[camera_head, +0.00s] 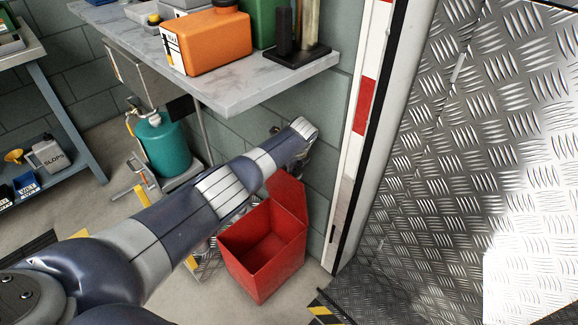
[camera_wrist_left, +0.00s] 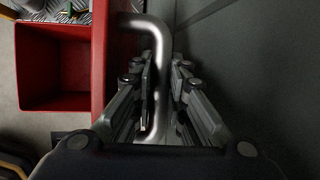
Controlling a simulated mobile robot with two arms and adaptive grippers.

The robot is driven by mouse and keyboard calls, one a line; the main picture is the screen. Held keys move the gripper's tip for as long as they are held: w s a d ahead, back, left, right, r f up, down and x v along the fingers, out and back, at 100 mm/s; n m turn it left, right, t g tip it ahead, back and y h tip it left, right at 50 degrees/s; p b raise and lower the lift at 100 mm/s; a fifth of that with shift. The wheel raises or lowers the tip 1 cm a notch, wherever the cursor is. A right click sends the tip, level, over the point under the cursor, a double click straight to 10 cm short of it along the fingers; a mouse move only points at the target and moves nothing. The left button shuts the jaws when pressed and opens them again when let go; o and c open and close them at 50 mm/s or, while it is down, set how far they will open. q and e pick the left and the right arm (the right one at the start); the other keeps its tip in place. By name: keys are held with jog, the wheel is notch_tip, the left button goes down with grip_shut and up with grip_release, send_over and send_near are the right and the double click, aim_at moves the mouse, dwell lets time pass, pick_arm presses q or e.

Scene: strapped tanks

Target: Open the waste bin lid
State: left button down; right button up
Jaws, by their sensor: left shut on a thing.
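The red waste bin (camera_head: 262,270) stands on the floor against the wall, its top open and its inside empty. Its red lid (camera_head: 288,196) stands raised, roughly upright, at the wall side. The bin (camera_wrist_left: 52,68) shows at the left in the left wrist view, with the lid seen nearly edge-on (camera_wrist_left: 100,60) beside it. A bent metal handle (camera_wrist_left: 146,22) sticks out from the lid. My left gripper (camera_wrist_left: 158,75) is shut on this handle. In the head view my left arm hides most of that gripper. My right gripper is in neither view.
A grey shelf (camera_head: 235,95) with an orange container (camera_head: 208,42) overhangs the area behind my arm. A teal tank (camera_head: 160,145) stands left of the bin. A red-white post (camera_head: 360,120) and a metal tread-plate panel (camera_head: 480,130) are at right.

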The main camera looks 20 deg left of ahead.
pick_arm(q)
jog(key=shift+w+r, duration=0.15)
jog(key=c, duration=1.8)
grip_release()
jog(key=shift+c, duration=0.2)
jog(key=v, duration=1.2)
jog(key=shift+d, duration=0.15)
